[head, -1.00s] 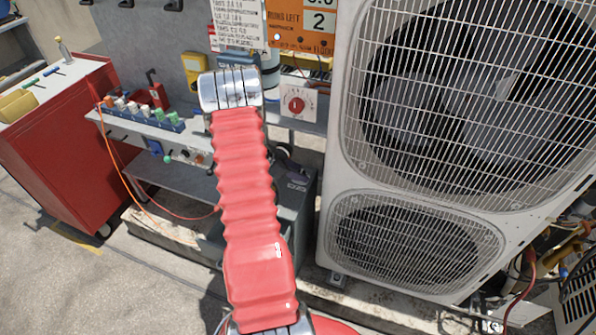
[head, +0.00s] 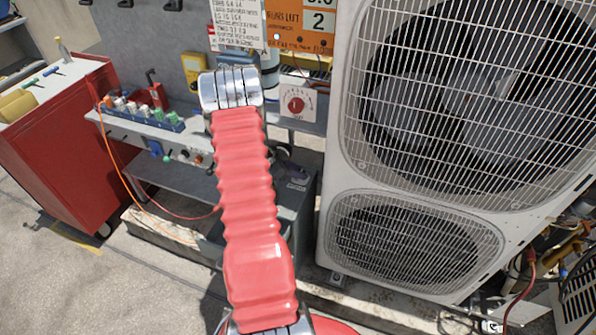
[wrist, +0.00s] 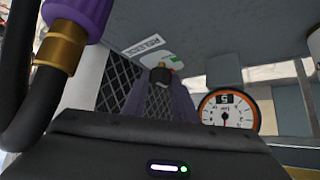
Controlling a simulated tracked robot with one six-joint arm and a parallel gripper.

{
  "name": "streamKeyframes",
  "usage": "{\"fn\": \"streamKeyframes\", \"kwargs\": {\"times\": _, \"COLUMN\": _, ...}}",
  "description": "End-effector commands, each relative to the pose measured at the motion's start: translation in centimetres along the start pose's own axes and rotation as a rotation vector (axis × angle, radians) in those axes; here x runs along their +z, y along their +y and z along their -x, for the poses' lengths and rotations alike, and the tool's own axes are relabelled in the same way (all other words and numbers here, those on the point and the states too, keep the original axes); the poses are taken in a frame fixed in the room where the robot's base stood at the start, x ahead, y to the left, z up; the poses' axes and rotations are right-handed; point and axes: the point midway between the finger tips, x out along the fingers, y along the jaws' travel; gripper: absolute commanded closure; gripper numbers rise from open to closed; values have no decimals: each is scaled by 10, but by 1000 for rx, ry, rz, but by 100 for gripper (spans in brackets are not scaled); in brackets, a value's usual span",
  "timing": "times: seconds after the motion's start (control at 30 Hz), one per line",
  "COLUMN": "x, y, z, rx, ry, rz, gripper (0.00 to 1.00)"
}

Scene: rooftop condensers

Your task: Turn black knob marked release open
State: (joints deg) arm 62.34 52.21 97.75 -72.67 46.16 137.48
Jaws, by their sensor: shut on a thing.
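The black knob (wrist: 161,76) shows in the wrist view, under a grey panel with a white and green label (wrist: 150,46) that reads RELEASE. A brassy stem joins the knob to the panel. My gripper (wrist: 160,88) has its two dark fingers on either side of the knob and is shut on it. In the head view my red-sleeved arm reaches away from me, and the gripper and the black knob are hidden behind it.
A round orange-rimmed gauge (wrist: 230,111) is close at the right of the fingers. A purple-and-brass hose fitting (wrist: 68,42) is at the left.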

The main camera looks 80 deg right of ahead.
Motion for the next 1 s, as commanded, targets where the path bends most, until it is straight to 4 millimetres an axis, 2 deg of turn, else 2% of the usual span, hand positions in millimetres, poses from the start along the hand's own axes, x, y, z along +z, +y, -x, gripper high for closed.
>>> {"fn": "streamKeyframes", "kwargs": {"times": 1.0, "x": 0, "y": 7, "z": 1, "rx": -298, "ry": -2, "rz": 299, "gripper": 97}}
